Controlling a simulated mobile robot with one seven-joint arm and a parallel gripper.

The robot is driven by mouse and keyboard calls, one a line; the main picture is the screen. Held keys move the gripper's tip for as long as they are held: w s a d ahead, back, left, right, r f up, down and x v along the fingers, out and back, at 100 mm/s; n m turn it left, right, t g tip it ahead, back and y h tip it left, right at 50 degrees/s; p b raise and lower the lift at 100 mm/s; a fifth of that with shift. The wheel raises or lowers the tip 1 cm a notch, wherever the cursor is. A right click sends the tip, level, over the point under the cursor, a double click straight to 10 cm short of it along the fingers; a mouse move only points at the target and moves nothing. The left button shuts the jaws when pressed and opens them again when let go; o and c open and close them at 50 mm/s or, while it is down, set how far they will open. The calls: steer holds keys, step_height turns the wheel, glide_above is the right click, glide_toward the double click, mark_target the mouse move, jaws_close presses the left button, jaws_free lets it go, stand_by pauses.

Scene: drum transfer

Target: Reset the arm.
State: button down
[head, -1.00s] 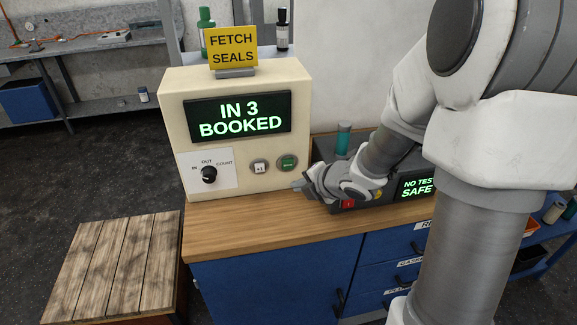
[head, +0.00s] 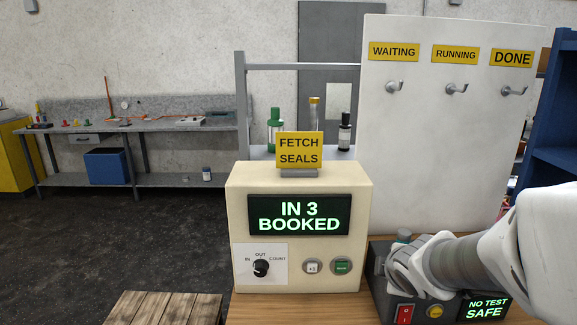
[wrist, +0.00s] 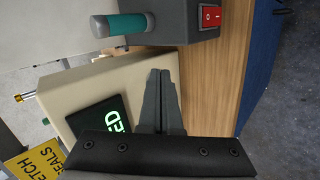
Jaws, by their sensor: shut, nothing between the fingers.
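My gripper (wrist: 162,75) is shut and empty in the wrist view, its two dark fingers pressed together. It shows in front of the cream counter box (wrist: 85,85) and the wooden worktop (wrist: 205,85); I see no contact. In the head view my arm enters from the right and its end lies over the dark test unit (head: 376,292), hiding part of it. The fingers cannot be made out there. The cream box (head: 245,215) stands left of the arm, with a screen (head: 299,215) reading "IN 3 BOOKED".
The test unit has a red switch (head: 404,314) and a screen (head: 487,308) reading "NO TEST SAFE". A teal cylinder (wrist: 125,24) stands out from it. A white board (head: 445,150) with hooks rises behind. A slatted wooden top (head: 165,308) is front left. Floor at left is clear.

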steer(key=s+a+r+m+g, duration=0.1)
steer(key=s+a+r+m, duration=0.2)
steer(key=s+m, duration=0.4)
steer(key=s+a+r+m+g+y, duration=0.1)
steer(key=s+a+r+m+g, duration=0.1)
steer(key=s+m, duration=0.6)
steer(key=s+a+r, duration=0.1)
steer(key=s, duration=0.4)
steer(key=shift+a+g+y, duration=0.15)
steer(key=shift+g+y, duration=0.15)
